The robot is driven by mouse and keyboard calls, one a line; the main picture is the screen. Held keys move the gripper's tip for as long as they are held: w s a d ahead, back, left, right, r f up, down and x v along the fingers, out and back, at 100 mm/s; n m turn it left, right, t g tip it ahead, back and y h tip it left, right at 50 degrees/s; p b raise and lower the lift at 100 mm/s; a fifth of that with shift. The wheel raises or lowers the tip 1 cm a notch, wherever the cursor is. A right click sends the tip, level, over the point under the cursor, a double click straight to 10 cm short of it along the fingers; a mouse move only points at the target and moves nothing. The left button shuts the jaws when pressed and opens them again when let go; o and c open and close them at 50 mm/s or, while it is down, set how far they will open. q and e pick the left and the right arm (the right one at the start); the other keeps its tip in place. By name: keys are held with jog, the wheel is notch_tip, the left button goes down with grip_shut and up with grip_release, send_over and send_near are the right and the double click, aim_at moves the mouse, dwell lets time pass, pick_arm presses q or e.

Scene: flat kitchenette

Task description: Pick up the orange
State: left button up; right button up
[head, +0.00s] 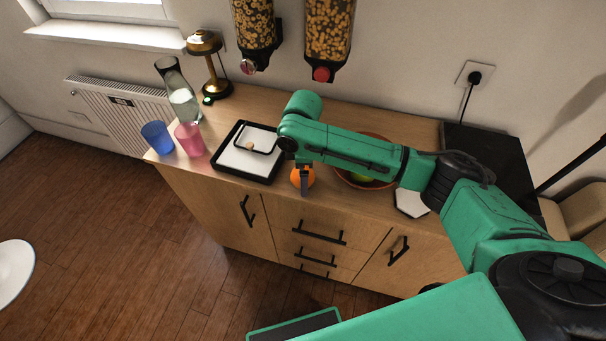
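The orange (309,178) is near the front edge of the wooden counter, directly under my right gripper. My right gripper (304,188) points down, with a finger in front of the orange. The finger hides part of the fruit, and I cannot tell whether the fingers touch it. The far finger is hidden, so the opening does not show. My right arm reaches in from the right across the counter. My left gripper is not in view.
Left of the orange is a black-rimmed tray (225,160). A pink cup (189,139), a blue cup (157,136) and a glass carafe (180,95) stand farther left. A fruit bowl (345,181) is behind my arm. Cereal dispensers (327,30) hang above.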

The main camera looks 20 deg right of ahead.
jog(key=shift+w, duration=0.1)
jog(key=c, duration=1.3)
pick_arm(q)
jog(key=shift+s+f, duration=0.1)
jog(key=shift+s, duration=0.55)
pick_arm(e)
jog(key=shift+r, duration=0.1)
